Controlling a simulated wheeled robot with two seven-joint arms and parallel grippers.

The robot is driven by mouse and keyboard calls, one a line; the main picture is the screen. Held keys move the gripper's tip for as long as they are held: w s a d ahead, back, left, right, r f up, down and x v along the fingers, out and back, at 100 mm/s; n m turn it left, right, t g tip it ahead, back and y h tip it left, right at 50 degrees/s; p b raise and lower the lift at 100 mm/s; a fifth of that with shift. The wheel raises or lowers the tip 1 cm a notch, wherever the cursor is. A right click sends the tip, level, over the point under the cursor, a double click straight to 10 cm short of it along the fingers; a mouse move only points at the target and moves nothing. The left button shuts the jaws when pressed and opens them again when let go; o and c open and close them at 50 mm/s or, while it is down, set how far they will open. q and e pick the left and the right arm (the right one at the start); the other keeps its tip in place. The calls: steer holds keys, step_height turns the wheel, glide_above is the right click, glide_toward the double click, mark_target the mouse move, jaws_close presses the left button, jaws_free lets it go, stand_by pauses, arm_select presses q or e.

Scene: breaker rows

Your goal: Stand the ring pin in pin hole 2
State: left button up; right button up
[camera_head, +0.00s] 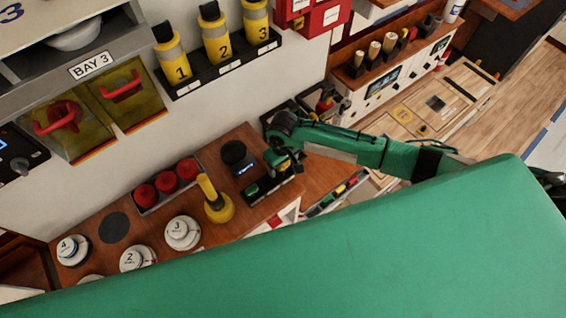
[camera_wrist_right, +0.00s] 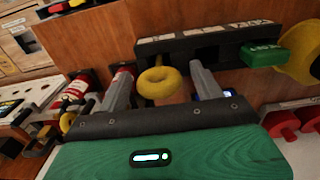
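The yellow ring pin (camera_wrist_right: 158,82) shows in the right wrist view as a thick ring at the left part of a black rack (camera_wrist_right: 178,47). My right gripper (camera_wrist_right: 162,86) is open, one grey finger on each side of the ring, with gaps between. In the head view, my right gripper (camera_head: 284,161) is over the rack (camera_head: 268,203) and hides part of it. My left gripper is not in view.
A green block (camera_wrist_right: 263,54) sits at the rack's right end in the wrist view. In the head view, a yellow handle (camera_head: 218,207), red knobs (camera_head: 166,181) and a black round knob (camera_head: 234,152) stand nearby. Numbered white dials (camera_head: 182,232) lie farther left.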

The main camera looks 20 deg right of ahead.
steer(key=shift+r, duration=0.45)
step_height(320, 180, up, 13)
steer(key=b, duration=0.4)
steer(key=shift+f, duration=0.1)
